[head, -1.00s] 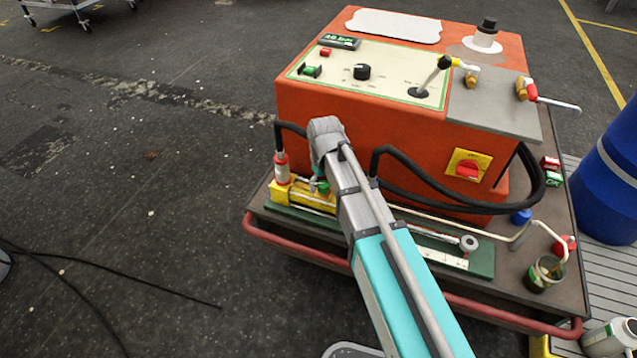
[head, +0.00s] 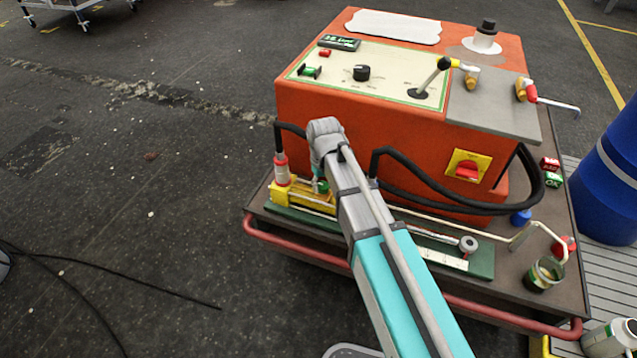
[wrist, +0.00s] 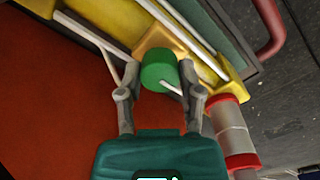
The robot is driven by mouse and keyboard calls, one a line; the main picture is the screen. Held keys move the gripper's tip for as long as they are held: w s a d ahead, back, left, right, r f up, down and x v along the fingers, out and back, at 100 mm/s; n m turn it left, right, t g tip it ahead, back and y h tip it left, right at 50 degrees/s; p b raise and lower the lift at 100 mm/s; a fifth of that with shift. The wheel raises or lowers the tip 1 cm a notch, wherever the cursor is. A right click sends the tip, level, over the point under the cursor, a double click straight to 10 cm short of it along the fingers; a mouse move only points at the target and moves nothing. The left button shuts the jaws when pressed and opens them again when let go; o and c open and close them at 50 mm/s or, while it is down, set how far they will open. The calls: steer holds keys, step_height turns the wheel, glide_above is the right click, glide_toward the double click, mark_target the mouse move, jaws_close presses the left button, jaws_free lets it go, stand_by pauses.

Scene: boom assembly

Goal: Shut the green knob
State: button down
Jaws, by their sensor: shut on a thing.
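The green knob (wrist: 158,68) sits on a yellow block (wrist: 160,42) in the wrist view. A pale line marks its side. My gripper (wrist: 160,92) has one finger on each side of the knob and is shut on it. In the head view the green knob (head: 321,186) shows only in part, beside the end of my arm, above the yellow cylinder (head: 303,194). My gripper is mostly hidden there behind my arm.
An orange machine box (head: 400,130) stands right behind the cylinder. A black hose (head: 440,204) loops along its front. A red and white fitting (head: 281,170) rises at the cylinder's left end. A red rail (head: 290,252) edges the cart. A green pot (head: 544,275) stands at the right.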

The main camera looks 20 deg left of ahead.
steer(key=shift+c, duration=1.3)
jaws_free()
steer(key=shift+r, duration=0.1)
